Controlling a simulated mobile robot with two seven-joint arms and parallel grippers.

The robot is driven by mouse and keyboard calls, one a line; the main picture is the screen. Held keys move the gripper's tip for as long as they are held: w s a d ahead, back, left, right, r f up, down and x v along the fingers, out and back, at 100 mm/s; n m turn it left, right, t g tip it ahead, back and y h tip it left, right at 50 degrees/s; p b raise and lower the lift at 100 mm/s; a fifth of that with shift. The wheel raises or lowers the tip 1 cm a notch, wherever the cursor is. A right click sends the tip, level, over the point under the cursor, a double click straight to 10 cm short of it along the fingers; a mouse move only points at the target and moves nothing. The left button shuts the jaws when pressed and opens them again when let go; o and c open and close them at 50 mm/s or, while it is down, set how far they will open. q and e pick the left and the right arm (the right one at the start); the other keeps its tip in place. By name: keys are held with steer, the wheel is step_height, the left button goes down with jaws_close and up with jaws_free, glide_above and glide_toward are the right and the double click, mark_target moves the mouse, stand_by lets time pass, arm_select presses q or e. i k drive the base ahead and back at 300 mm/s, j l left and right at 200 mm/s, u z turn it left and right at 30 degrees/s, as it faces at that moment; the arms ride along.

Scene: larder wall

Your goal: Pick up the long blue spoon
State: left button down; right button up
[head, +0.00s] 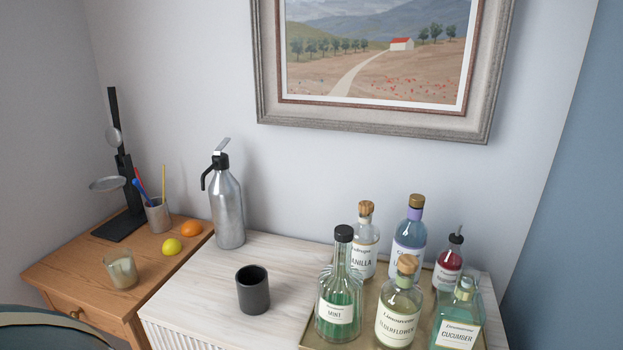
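A blue utensil (142,192), which looks like the long blue spoon, leans to the left in a grey metal cup (158,216) on the wooden cabinet at the left. Its lower part is hidden inside the cup. A yellow stick (164,182) stands nearly upright in the same cup, and a thin red piece (137,174) shows beside the blue one. Neither of my grippers is in view.
A black press-like stand (122,225) is close behind and left of the cup. A lemon (172,247), an orange (191,229) and a glass (122,268) are near it. A metal siphon (228,210), a dark cup (253,290) and a bottle tray (312,337) stand to the right.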

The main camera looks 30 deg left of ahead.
mark_target(136, 182)
steer(key=j+u, duration=0.1)
steer(key=u, duration=1.9)
steer(key=z, duration=0.25)
steer(key=i+j+z, duration=0.1)
steer(key=j+z, duration=0.4)
steer(key=z, duration=0.2)
steer(key=i+j+z, duration=0.1)
steer(key=j+z, duration=0.2)
